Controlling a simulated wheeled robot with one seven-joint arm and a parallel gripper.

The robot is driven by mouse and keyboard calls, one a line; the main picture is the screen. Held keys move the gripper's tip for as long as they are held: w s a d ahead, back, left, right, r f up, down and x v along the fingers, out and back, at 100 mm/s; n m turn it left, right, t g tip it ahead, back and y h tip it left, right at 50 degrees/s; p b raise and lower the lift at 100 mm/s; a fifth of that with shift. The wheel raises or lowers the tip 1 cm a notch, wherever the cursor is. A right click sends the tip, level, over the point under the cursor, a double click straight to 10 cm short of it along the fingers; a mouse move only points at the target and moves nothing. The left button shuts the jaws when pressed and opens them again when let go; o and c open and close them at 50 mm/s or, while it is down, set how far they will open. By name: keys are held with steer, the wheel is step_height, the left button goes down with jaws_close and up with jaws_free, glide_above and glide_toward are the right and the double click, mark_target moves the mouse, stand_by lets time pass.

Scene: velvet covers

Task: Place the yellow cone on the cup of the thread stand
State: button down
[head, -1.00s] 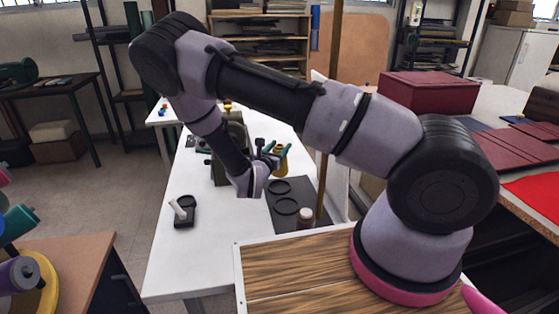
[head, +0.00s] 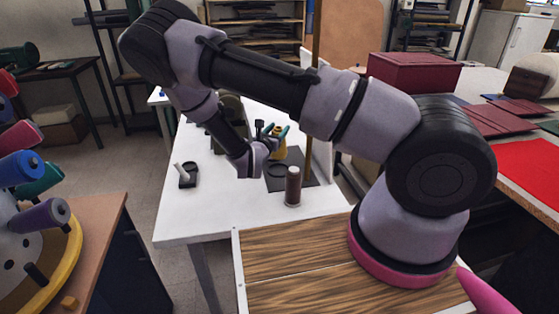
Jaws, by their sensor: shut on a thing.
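My gripper (head: 277,136) is shut on the yellow cone (head: 280,148) and holds it upright. The cone is at the back of the thread stand's dark base plate (head: 304,178), behind a round black cup (head: 277,170). I cannot tell how high the cone is above the plate. The cup shows no cone on it. The stand's tall brown pole (head: 315,40) rises to the right of the cone. My forearm and wrist hide part of the stand's left side and the machine behind.
A brown thread cone (head: 293,186) stands at the front of the stand. A black holder with a white stick (head: 187,174) lies on the white table (head: 210,215) at left. A green machine (head: 229,113) is behind my wrist. The table's front left is clear.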

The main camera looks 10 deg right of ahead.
steer(key=shift+f, duration=3.4)
steer(key=shift+f, duration=0.15)
steer(key=shift+c, duration=1)
jaws_free()
